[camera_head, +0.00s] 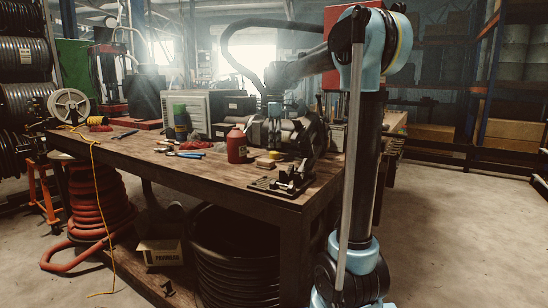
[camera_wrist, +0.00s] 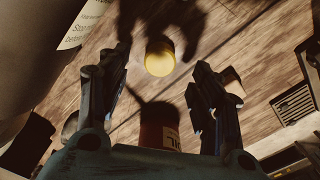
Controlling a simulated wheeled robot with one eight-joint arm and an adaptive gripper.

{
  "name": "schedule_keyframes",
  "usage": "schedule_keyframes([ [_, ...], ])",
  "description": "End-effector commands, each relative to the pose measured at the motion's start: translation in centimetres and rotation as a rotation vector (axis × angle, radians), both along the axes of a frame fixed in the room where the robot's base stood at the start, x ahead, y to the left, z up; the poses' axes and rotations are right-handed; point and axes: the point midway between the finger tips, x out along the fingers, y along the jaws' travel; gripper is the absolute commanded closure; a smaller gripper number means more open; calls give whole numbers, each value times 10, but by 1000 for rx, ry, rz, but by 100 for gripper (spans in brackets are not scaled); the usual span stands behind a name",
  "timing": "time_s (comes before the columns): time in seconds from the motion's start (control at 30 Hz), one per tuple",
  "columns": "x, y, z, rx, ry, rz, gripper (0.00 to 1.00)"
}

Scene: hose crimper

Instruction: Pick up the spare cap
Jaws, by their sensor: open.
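A round yellow cap (camera_wrist: 159,57), which looks like the spare cap, lies on the wooden bench top. In the wrist view it is a little beyond and between my two fingertips, with a shadow beside it. A small yellow patch (camera_head: 274,154) below my gripper in the head view appears to be the same cap. My gripper (camera_head: 274,141) is open and points down over the bench. In the wrist view the fingers of my gripper (camera_wrist: 158,72) stand apart with nothing between them. I cannot tell the exact height above the cap.
A red bottle (camera_head: 236,146) stands left of my gripper; it also shows between the finger bases in the wrist view (camera_wrist: 160,127). A tan block (camera_head: 265,163) and a dark metal fixture (camera_head: 288,180) are near the front edge. Blue-handled pliers (camera_head: 187,154) lie left. A large cylinder is close by.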

Motion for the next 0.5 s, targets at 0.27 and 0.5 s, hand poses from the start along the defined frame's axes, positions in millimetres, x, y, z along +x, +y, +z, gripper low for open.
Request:
schedule_keyframes([
  [0.27, 1, 2, -35, 0, 0, 0, 41],
  [0.5, 1, 2, -40, 0, 0, 0, 41],
])
